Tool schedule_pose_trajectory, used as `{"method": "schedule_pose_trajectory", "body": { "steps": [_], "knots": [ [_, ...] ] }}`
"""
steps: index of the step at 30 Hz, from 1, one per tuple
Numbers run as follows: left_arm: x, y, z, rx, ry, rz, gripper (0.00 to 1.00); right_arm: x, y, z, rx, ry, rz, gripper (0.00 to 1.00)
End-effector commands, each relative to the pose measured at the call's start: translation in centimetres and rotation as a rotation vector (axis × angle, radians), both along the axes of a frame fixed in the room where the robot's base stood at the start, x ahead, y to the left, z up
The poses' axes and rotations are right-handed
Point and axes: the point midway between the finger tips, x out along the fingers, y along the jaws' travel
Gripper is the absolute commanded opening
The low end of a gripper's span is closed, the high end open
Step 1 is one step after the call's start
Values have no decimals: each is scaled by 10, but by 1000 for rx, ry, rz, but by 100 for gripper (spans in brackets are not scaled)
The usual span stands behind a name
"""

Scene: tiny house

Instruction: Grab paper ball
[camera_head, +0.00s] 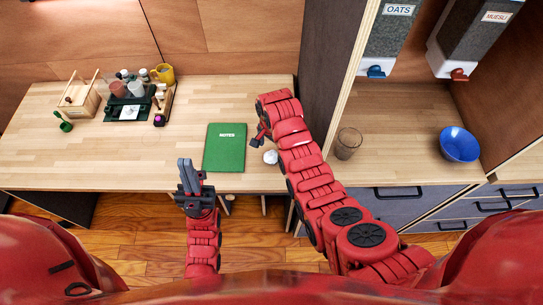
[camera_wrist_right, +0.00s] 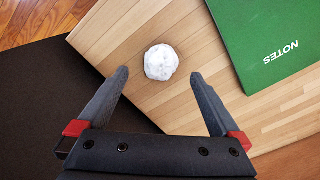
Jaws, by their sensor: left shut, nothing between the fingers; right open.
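A crumpled white paper ball (camera_head: 270,157) lies on the wooden desk, just right of the green notebook. In the right wrist view the paper ball (camera_wrist_right: 161,62) lies ahead of the fingertips, roughly centred between them and not touched. My right gripper (camera_wrist_right: 157,80) is open and empty, with its two dark fingers spread wide. In the head view my right gripper (camera_head: 258,141) is partly hidden by its arm and is close to the ball. My left gripper (camera_head: 186,171) is shut and empty in front of the desk's front edge, left of the notebook.
The green notebook (camera_head: 225,147) lies flat left of the ball. A dark cabinet side (camera_head: 324,70) rises right of the desk. A glass (camera_head: 347,143) and a blue bowl (camera_head: 459,145) stand on the right counter.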

Motion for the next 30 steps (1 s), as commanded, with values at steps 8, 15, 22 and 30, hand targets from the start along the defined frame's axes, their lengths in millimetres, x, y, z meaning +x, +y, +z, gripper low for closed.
{"method": "schedule_pose_trajectory", "body": {
  "steps": [8,15,22,30],
  "knots": [
    [0,0,20,0,0,0,0,1,1,-20,-2,3,0,100],
    [0,0,23,0,0,0,0,1,1,-41,-1,2,0,100],
    [0,0,24,0,0,0,0,2,2,-47,0,-4,0,100],
    [0,0,24,0,0,0,0,2,1,-47,1,-3,0,87]
  ]
}}
